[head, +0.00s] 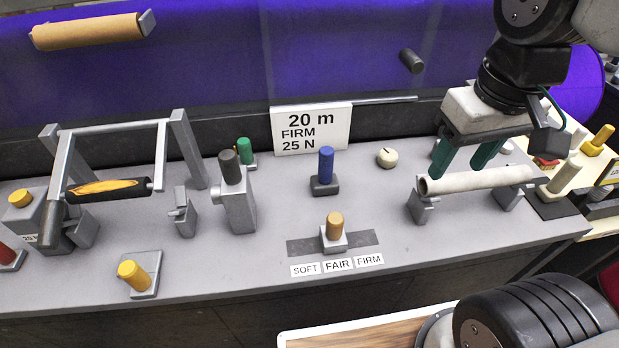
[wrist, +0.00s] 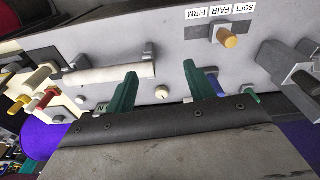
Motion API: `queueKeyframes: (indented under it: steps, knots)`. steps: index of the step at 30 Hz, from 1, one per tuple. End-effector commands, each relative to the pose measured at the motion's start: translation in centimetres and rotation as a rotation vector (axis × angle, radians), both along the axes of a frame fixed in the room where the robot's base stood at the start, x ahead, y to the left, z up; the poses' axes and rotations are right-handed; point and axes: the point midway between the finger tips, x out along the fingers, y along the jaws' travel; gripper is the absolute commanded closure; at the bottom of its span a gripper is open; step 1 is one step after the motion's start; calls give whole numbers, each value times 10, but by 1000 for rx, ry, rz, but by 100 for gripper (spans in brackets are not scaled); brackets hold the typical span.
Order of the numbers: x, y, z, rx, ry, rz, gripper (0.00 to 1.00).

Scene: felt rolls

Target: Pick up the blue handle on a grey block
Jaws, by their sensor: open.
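The blue handle (head: 326,163) stands upright on its small grey block (head: 324,188), near the middle of the bench in the head view. In the wrist view the blue handle (wrist: 216,87) shows just beside the right-hand finger, its lower part partly hidden by that finger. My gripper (head: 462,168) is open and empty, with green fingers. In the head view it is well to the right of the blue handle, behind the pale roll. The fingers also show in the wrist view (wrist: 160,76), apart from the handle.
A pale roll (head: 475,180) lies on two grey supports by my gripper. A cream knob (head: 387,158) lies between gripper and handle. The sign (head: 312,130) stands behind the handle. An orange-knobbed slider (head: 334,226) is in front; a black-topped lever (head: 233,185) and green knob (head: 245,150) are left.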

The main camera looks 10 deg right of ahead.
Motion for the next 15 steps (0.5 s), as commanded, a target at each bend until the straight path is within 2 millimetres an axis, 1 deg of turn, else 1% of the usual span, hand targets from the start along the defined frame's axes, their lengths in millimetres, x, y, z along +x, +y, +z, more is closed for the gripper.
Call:
queueKeyframes:
  steps: [1, 5, 6, 8, 9, 12, 15]
  knots:
    - [16, 7, -2, -3, 17, 52, 46]
    - [65, 35, -12, -13, 44, 219, 46]
    - [80, 46, -17, -15, 50, 274, 46]
    - [102, 63, -26, -19, 60, 353, 46]
    - [115, 75, -34, -22, 67, 404, 46]
    - [142, 104, -53, -29, 82, 519, 46]
    - [161, 128, -71, -33, 91, 605, 46]
